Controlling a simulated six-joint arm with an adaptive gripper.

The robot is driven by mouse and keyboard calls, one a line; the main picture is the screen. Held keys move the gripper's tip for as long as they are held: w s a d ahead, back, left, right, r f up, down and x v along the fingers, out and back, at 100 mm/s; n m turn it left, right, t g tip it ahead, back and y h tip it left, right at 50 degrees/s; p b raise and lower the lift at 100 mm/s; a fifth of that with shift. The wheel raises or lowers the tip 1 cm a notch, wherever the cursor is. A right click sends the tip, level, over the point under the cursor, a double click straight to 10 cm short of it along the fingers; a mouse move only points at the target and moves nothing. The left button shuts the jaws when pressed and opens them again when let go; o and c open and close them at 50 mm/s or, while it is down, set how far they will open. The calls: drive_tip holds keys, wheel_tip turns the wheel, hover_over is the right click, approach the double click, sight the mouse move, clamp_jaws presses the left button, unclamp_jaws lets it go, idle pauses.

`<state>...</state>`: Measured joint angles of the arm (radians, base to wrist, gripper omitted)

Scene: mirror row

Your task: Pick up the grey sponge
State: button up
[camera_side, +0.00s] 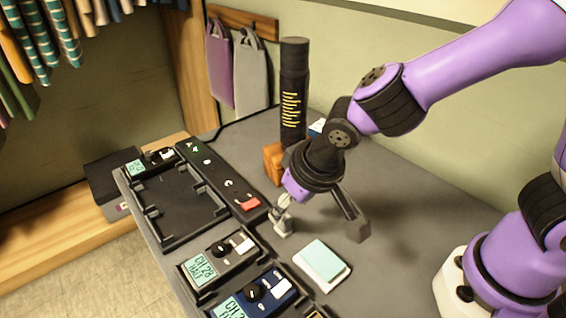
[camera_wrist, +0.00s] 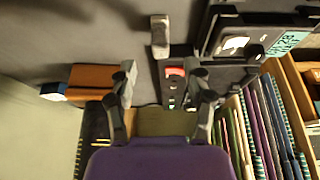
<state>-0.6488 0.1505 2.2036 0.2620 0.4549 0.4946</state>
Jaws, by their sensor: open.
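The grey sponge appears to be the small grey block (camera_wrist: 160,38) lying on the dark table in the wrist view, just past my fingertips and roughly in line with the gap between them. In the side view a small light grey block shows at my left finger; I cannot tell there whether it is the sponge or the fingertip. My gripper (camera_side: 319,217) points down over the table with its fingers spread and nothing between them. Both fingers also show in the wrist view (camera_wrist: 164,82). Contact with the sponge cannot be made out.
A teal and white block (camera_side: 321,262) lies right of the consoles (camera_side: 220,262). A control panel with a red switch (camera_side: 250,204) and an empty dark tray frame (camera_side: 178,207) are to the left. An orange-brown box (camera_side: 272,162) and a tall black cylinder (camera_side: 293,95) stand behind.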

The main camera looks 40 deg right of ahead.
sight(283, 224)
drive_tip(key=x, duration=0.5)
drive_tip(key=shift+w+f, duration=0.1)
drive_tip(key=shift+f, duration=0.25)
clamp_jaws()
